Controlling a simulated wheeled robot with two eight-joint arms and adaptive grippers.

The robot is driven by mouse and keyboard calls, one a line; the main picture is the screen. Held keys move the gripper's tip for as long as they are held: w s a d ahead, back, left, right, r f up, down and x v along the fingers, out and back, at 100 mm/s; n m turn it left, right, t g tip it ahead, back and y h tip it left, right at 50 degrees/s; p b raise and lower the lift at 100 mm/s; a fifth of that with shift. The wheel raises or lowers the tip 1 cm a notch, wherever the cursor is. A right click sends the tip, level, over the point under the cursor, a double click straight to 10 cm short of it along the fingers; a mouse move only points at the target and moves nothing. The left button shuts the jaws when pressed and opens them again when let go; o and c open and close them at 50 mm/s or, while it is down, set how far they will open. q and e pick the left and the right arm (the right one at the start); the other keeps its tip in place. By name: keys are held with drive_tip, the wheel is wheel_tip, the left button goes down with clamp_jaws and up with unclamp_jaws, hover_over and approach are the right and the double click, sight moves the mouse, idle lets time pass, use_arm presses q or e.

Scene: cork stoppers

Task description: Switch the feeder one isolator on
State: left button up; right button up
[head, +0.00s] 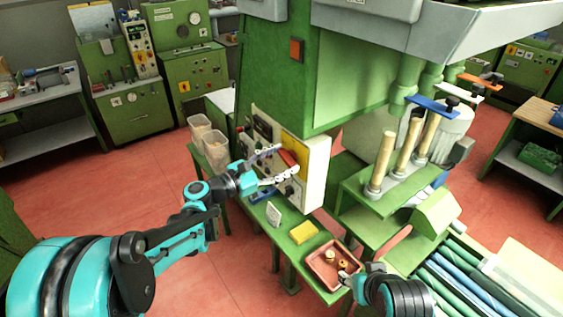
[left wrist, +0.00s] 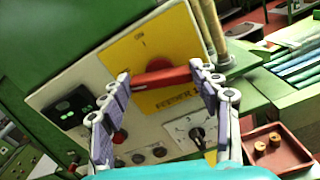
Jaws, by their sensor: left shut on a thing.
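The feeder one isolator is a red bar handle (left wrist: 165,76) on a yellow plate (left wrist: 155,45) lettered "FEEDER", with an "ON" mark above it. In the left wrist view the bar lies nearly level, crosswise to the ON mark. My left gripper (left wrist: 160,82) is shut on the bar, one finger at each end. In the head view the handle (head: 287,157) shows between the fingers of my left gripper (head: 279,163), on the pale panel (head: 315,170). My right gripper (head: 350,275) is by the red tray, away from the panel; its jaws are too small to read.
Below the handle, the panel has a rotary knob (left wrist: 197,132) and a red button (left wrist: 119,136). Clear tubs (head: 214,148) stand left of the panel.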

use_arm(q)
drive_tip(key=m, duration=0.3)
drive_tip(key=shift+m+b, duration=0.35)
drive_tip(key=shift+m, duration=0.05)
drive_tip(key=m, duration=0.3)
drive_tip(key=shift+s+f+m+b, duration=0.1)
drive_tip(key=shift+m+b, duration=0.2)
drive_tip(key=m, duration=0.3)
drive_tip(key=shift+m, duration=0.3)
drive_tip(key=shift+f+m+b, duration=0.1)
drive_tip(key=shift+m+b, duration=0.35)
drive_tip(key=shift+m, duration=1.35)
drive_tip(key=o, duration=1.2)
drive_tip(key=shift+c, duration=0.2)
